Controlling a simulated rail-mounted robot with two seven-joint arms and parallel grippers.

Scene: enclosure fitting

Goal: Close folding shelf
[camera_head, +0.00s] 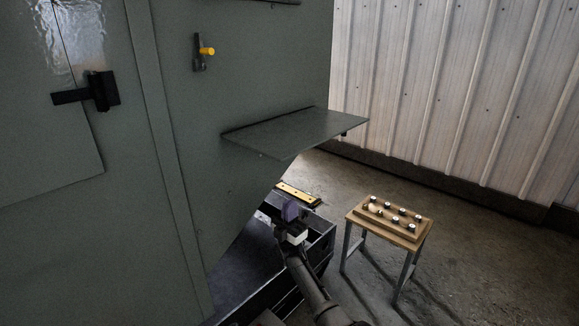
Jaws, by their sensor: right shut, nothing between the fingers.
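The folding shelf (296,131) is a grey-green flat panel on the side of the grey-green enclosure (235,95). It stands out roughly level from the wall, folded open. A small dark part (344,133) shows under its far right corner. My right gripper (292,210) is below the shelf and apart from it, at the end of my arm that comes up from the bottom. It is shut and empty; its fingertips look small and dark. My left gripper is not in view.
A wooden stool (424,233) with a board of several small knobs stands right of my right arm. A dark open box (322,240) lies behind the gripper. A black latch (100,91) and a yellow-knobbed handle (207,51) stick out from the enclosure.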

